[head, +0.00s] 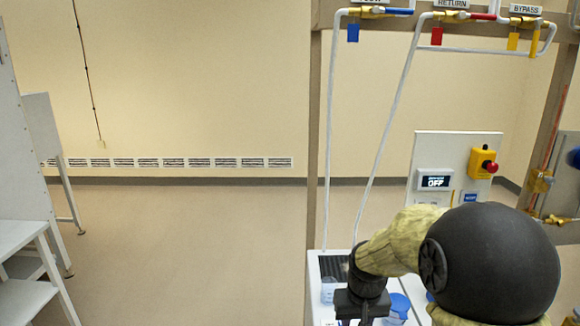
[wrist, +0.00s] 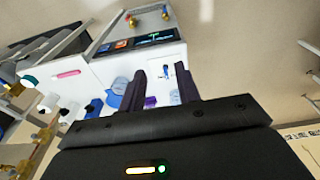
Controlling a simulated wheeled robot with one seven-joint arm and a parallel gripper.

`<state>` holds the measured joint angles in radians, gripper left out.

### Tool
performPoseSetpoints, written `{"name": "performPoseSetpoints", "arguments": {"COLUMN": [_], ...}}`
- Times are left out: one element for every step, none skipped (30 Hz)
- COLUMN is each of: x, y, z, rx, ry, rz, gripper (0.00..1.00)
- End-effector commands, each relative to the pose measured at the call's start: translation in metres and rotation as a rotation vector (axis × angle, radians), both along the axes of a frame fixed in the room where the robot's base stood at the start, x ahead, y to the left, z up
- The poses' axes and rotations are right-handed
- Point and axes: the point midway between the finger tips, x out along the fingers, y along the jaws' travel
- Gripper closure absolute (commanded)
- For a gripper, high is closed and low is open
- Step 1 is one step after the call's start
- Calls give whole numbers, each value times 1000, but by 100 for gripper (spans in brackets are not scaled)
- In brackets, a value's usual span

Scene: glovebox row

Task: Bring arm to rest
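My arm reaches across the lower right of the head view, and its dark rounded joint hides part of the bench behind it. My gripper's dark body shows at the bottom of that view, above the white bench top; its fingertips cannot be made out there. In the wrist view my gripper (wrist: 162,82) has its two dark fingers apart with a gap between them. Nothing is held in the gap; a white surface and small blue and purple items show beyond it.
Blue-lidded containers (head: 399,304) stand close beside my gripper. Behind are a panel with an OFF display (head: 435,182), a red emergency button (head: 489,166) and a pipe frame (head: 318,130). A white stand (head: 25,250) is at left. The floor (head: 190,240) between is clear.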

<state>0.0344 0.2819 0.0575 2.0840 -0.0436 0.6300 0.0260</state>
Motion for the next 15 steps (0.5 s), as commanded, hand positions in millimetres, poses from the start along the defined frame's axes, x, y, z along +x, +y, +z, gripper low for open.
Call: {"name": "performPoseSetpoints", "arguments": {"x": [-19, -29, -43, -53, -64, -78, -88, -97, -108, -115, -121, -126, -129, -131, -133], "y": [0, -1, -2, -2, -2, -3, -3, -3, -4, -4, -4, -4, -4, -4, -4], "z": [0, 0, -1, -3, -4, -5, -7, -8, -10, -11, -12, -13, -14, -14, -15], "rx": [0, 1, 1, 3, 4, 5, 7, 7, 9, 9, 11, 11, 11, 12, 12], "ry": [-10, -18, -28, -34, -40, -50, -57, -63, -70, -75, -78, -83, -84, -86, -86], "rz": [-1, -3, -5, -6, -9, -12, -15, -18, -20, -21, -23, -24, -25, -25, -26], "gripper": [67, 67, 67, 67, 67, 67, 67, 67, 67, 67, 67, 67, 67, 67, 67]}}
